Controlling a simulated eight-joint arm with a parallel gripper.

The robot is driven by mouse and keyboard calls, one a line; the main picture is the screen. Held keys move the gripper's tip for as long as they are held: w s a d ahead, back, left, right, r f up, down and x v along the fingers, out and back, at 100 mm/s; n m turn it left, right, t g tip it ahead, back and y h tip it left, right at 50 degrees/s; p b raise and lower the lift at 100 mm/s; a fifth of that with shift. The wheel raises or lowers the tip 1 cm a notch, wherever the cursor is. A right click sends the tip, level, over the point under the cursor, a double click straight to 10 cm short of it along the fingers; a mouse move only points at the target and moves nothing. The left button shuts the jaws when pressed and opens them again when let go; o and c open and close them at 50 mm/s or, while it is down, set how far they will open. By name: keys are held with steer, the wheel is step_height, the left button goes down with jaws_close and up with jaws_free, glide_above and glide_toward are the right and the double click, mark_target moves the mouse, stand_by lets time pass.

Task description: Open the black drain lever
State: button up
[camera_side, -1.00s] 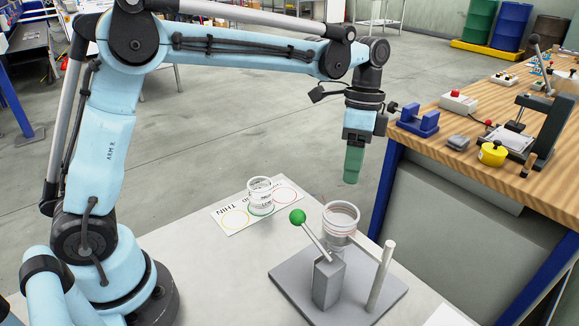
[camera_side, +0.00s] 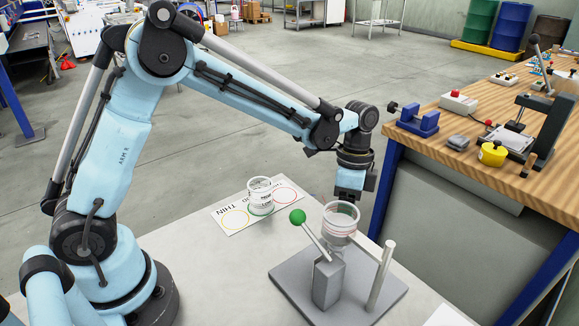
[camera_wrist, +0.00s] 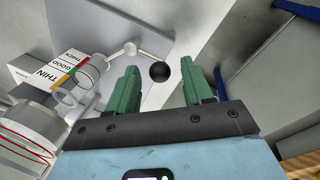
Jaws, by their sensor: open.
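The black ball knob (camera_wrist: 160,72) of the drain lever shows in the wrist view, on a thin rod from a pale joint (camera_wrist: 130,47). It lies between my gripper's (camera_wrist: 160,64) two green fingertips in the picture, with a gap on each side; how far ahead it is I cannot tell. My gripper is open and empty. In the side view my gripper's body (camera_side: 350,183) is just behind and above the clear cup (camera_side: 340,222) on the grey stand (camera_side: 327,285). Its fingers and the black knob are hidden there.
The stand also carries a lever with a green knob (camera_side: 297,216) and an upright post (camera_side: 381,275). A second clear cup (camera_side: 260,196) stands on the THIN/GOOD/THICK card (camera_side: 233,220). The wooden bench (camera_side: 440,140) is at the right.

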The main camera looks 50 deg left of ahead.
jaws_close()
steer(key=shift+a, duration=0.1)
steer(key=n, duration=0.1)
steer(key=a+n, duration=0.1)
steer(key=n, duration=0.2)
steer(key=shift+s+a+n+t+h, duration=0.2)
steer(key=shift+a+n+t+h, duration=0.1)
steer(key=n, duration=0.1)
steer(key=s+a+n, duration=0.1)
steer(key=n, duration=0.1)
steer(key=shift+a+n+t, duration=0.1)
steer(key=shift+n+t, duration=0.2)
steer(key=n, duration=0.2)
steer(key=s+a+n, duration=0.1)
steer(key=n, duration=0.1)
steer(key=shift+s+t, duration=0.15)
steer(key=shift+t, duration=0.25)
steer(key=shift+s+a+n+t, duration=0.15)
steer(key=shift+s+n, duration=0.2)
steer(key=shift+n, duration=0.6)
steer(key=shift+s+n+t, duration=0.15)
steer(key=shift+s+n, duration=0.15)
steer(key=shift+n, duration=0.65)
